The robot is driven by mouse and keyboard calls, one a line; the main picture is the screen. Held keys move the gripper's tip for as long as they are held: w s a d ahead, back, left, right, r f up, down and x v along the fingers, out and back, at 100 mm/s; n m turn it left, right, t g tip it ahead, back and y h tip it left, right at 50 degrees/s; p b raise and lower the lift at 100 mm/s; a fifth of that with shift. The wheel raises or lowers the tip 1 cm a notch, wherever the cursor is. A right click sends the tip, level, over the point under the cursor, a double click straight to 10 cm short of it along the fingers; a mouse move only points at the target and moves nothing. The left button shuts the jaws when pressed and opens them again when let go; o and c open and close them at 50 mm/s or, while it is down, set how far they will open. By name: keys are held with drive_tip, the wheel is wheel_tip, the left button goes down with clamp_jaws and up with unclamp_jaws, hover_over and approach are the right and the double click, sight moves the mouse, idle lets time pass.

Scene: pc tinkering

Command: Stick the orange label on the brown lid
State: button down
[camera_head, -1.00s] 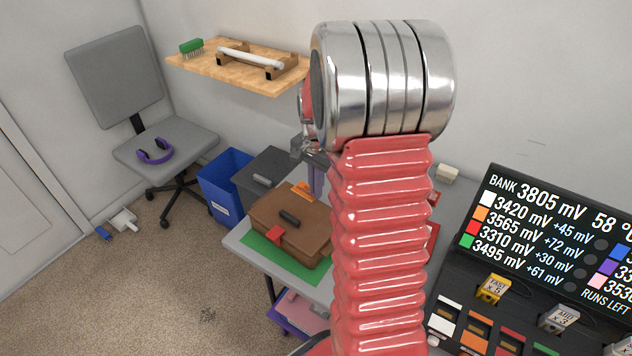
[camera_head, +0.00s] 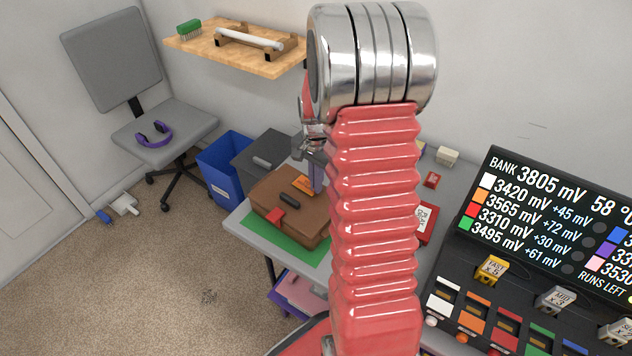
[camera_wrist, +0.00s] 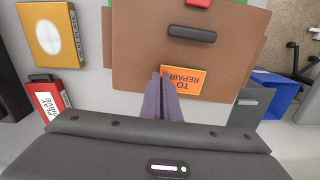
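The orange label (camera_head: 303,185), which reads "TO REPAIR", shows flat over the brown lid (camera_head: 265,191) of the case on the desk. In the wrist view the label (camera_wrist: 188,82) is upside down, near the lid edge closest to my gripper (camera_wrist: 162,82). My gripper's purple fingers are closed together at the label's left edge and hold it there. They cover that edge. The brown lid (camera_wrist: 135,65) has a dark handle (camera_wrist: 192,35). I cannot tell whether the label touches the lid. In the head view my gripper (camera_head: 317,190) is partly hidden by my red arm.
The case stands on a green mat (camera_head: 270,238). A dark grey box (camera_head: 263,155) and a blue bin (camera_head: 222,180) stand beyond it. A wooden shelf (camera_head: 190,44) hangs above. A yellow box (camera_wrist: 75,60) and a red box (camera_wrist: 43,98) lie left in the wrist view.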

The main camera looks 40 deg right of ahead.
drive_tip(key=shift+f, duration=0.45)
idle(1.2)
drive_tip(key=c, duration=1.9)
unclamp_jaws()
drive_tip(key=shift+c, duration=0.2)
drive_tip(key=shift+r, duration=0.1)
wheel_tip(320, 180, up, 14)
drive_tip(key=shift+f, duration=0.2)
drive_tip(key=s+a+r+n+t, duration=0.2)
drive_tip(key=s+a+r+n, duration=0.2)
drive_tip(key=s+a+n, duration=0.3)
drive_tip(key=s+a+r+n+t, duration=0.3)
drive_tip(key=s+a+r+n, duration=0.2)
drive_tip(key=a, duration=1.3)
drive_tip(key=s+n, duration=0.3)
drive_tip(key=s, duration=0.1)
drive_tip(key=shift+a+r+t, duration=0.15)
drive_tip(key=shift+t, duration=0.15)
